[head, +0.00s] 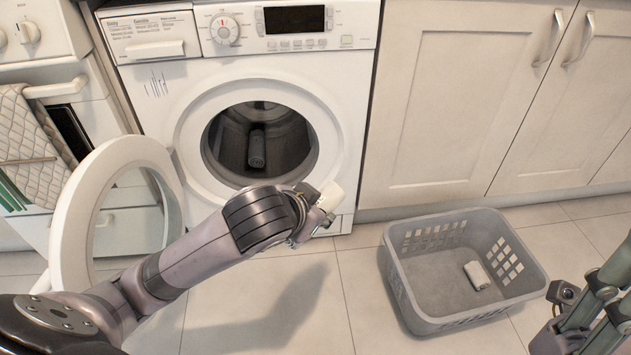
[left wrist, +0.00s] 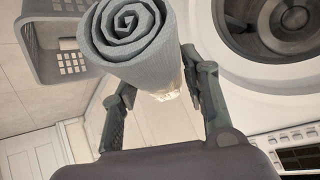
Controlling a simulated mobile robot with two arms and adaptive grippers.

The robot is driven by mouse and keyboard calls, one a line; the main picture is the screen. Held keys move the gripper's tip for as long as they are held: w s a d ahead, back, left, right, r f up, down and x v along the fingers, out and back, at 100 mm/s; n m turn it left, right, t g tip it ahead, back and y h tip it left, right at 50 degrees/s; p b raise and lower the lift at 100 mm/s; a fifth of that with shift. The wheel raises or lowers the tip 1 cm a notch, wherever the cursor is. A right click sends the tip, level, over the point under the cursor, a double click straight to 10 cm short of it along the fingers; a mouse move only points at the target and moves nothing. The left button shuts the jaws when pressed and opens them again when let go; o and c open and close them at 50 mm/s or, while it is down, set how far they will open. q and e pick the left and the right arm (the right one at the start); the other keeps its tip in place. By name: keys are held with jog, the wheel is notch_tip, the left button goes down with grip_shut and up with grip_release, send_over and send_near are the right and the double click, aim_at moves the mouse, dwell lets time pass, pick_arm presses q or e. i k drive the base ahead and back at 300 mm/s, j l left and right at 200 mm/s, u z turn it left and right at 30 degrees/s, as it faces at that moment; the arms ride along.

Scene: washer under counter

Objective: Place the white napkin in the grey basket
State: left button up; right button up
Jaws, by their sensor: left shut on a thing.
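A rolled napkin (head: 331,197) is in my left gripper (head: 315,208), in front of the washer and left of the basket. It looks white in the head view. In the left wrist view the roll (left wrist: 132,40) shows a shaded grey spiral end and sits between the two fingers. The fingers are mostly hidden in the head view. The grey basket (head: 397,270) stands on the floor, with another white roll (head: 477,275) lying inside. My right gripper (head: 588,318) is at the lower right edge, beside the basket, partly cut off; its opening is unclear.
The washer (head: 165,85) has its round door (head: 85,205) swung open to the left. A dark grey roll (head: 257,150) lies in the drum. Closed cupboards (head: 455,110) stand behind the basket. Tiled floor (head: 350,285) is clear between my left arm and the basket.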

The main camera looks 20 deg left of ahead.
aim_at(451, 294)
jog(key=i+l+z, duration=0.1)
jog(key=i, duration=0.7)
jog(key=z, duration=1.2)
